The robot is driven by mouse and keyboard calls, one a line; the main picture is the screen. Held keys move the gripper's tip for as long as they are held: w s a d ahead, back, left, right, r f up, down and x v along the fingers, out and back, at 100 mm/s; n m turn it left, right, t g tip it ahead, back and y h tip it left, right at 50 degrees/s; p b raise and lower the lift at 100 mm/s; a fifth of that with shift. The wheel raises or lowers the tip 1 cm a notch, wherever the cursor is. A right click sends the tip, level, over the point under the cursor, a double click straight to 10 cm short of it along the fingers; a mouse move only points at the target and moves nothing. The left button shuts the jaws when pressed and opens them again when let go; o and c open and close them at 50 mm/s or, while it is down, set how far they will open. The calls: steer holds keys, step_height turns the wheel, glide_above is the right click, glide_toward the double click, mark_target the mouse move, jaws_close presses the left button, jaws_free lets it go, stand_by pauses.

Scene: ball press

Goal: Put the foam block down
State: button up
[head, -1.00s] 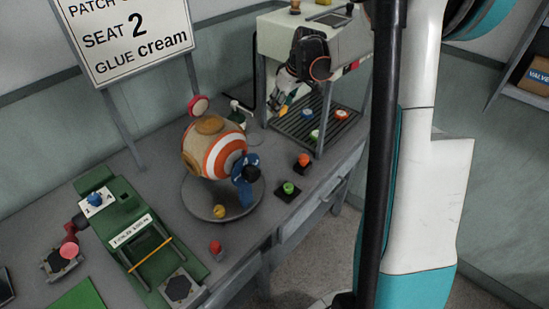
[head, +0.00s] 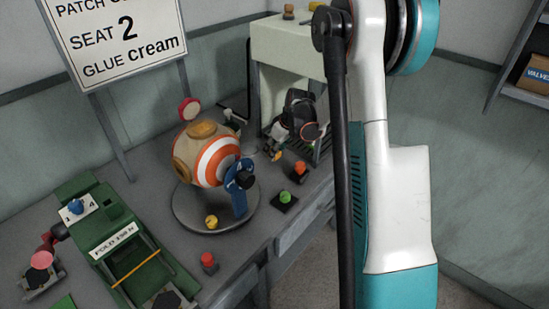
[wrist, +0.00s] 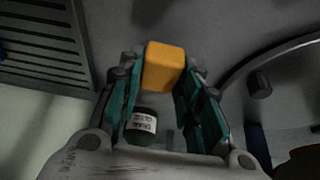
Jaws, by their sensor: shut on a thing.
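The foam block (wrist: 165,67) is orange-yellow with rounded edges. In the wrist view my gripper (wrist: 163,82) is shut on it, with teal fingers on its left and right sides. The block is above a grey surface, and I cannot tell whether it touches it. In the head view my gripper (head: 275,148) is low over the bench, between the striped ball and the white cabinet. The block shows there only as a small orange patch.
An orange-and-white striped ball (head: 207,156) sits on a round turntable (head: 185,212) with a blue clamp (head: 239,190). A green button (head: 284,197) and a red button (head: 300,168) are nearby. A dark labelled jar (wrist: 141,127) shows below the block. A slatted rack (wrist: 45,50) is at left.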

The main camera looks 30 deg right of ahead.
steer(key=shift+f+b, duration=0.45)
steer(key=shift+f, duration=1.15)
steer(key=shift+f, duration=0.2)
steer(key=o, duration=1)
steer(key=shift+r, duration=0.1)
steer(key=shift+r, duration=0.1)
steer(key=p+v, duration=0.4)
steer(key=v, duration=0.8)
steer(key=shift+w, duration=0.1)
